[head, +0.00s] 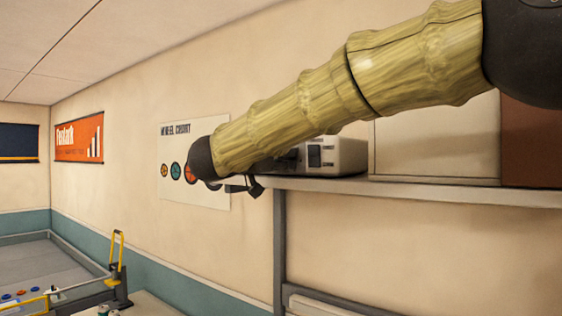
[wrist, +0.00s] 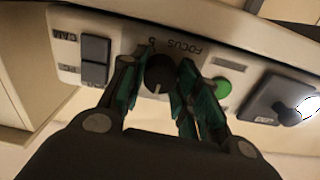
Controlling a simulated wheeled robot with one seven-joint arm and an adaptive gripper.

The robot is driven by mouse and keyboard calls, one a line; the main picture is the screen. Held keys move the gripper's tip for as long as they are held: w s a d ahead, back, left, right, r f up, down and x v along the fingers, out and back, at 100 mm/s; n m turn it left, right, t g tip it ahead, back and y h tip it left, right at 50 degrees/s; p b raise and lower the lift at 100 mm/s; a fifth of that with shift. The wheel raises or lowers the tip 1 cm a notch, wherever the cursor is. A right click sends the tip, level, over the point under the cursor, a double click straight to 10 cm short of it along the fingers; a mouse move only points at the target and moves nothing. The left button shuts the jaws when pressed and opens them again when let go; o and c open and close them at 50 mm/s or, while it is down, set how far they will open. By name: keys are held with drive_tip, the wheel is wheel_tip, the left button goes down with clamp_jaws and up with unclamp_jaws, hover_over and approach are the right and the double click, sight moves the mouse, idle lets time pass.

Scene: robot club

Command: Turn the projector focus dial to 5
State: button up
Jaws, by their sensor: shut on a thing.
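The projector (head: 345,155) is a pale box on the wall shelf, partly hidden behind my arm in the head view. In the wrist view its front panel (wrist: 68,68) appears upside down. The focus dial (wrist: 159,73) is a dark round knob with a light pointer line directed toward the bottom of the picture. The word FOCUS and a 5 are printed above the dial in the picture. My gripper (wrist: 158,78) is shut on the dial, one green-padded finger on each side. In the head view my gripper (head: 243,185) is at the shelf's left end, mostly hidden.
Dark rocker switches (wrist: 95,60) are left of the dial in the wrist view. A green button (wrist: 221,87) is close beside the right finger, and a dark square part (wrist: 278,100) lies farther right. The grey shelf (head: 420,190) also holds a cream box (head: 440,140).

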drive_tip(key=m+b, duration=0.5)
drive_tip(key=b, duration=0.1)
drive_tip(key=m+b, duration=1)
drive_tip(key=b, duration=0.1)
drive_tip(key=shift+d+f+b, duration=0.1)
drive_tip(key=shift+f+b, duration=0.2)
drive_tip(key=m+b, duration=0.3)
drive_tip(key=m, duration=0.1)
drive_tip(key=m+b, duration=0.7)
drive_tip(key=m, duration=0.1)
drive_tip(key=shift+r, duration=0.2)
drive_tip(key=shift+r+m+b, duration=0.15)
drive_tip(key=shift+m+b, duration=0.65)
drive_tip(key=shift+m, duration=0.3)
